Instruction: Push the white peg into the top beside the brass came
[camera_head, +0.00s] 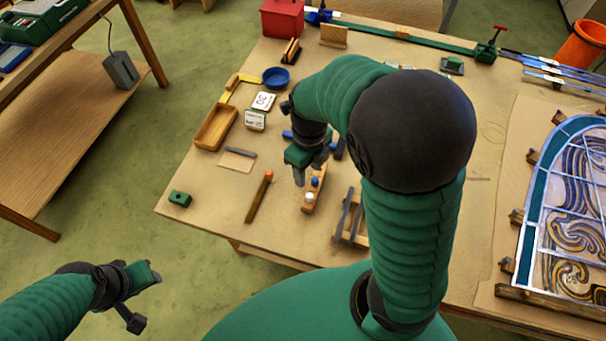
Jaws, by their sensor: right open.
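A white peg (309,197) stands in a small wooden peg block (308,208) near the table's front edge, with a blue-topped peg (315,182) just behind it. My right gripper (310,174) points down, open and empty, just above and behind the block; contact with the pegs cannot be told. My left gripper (146,298) is open and empty over the floor at the lower left. The leaded panel (577,215), with an arched blue-green border and swirled glass, lies at the right, partly cut off. I cannot make out the brass came in it.
A slatted wooden rack (352,222) stands right of the peg block, and an orange-tipped stick (259,198) lies left. A wooden tray (216,127), blue bowl (276,77) and red box (282,18) lie farther back. My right arm hides the table's middle.

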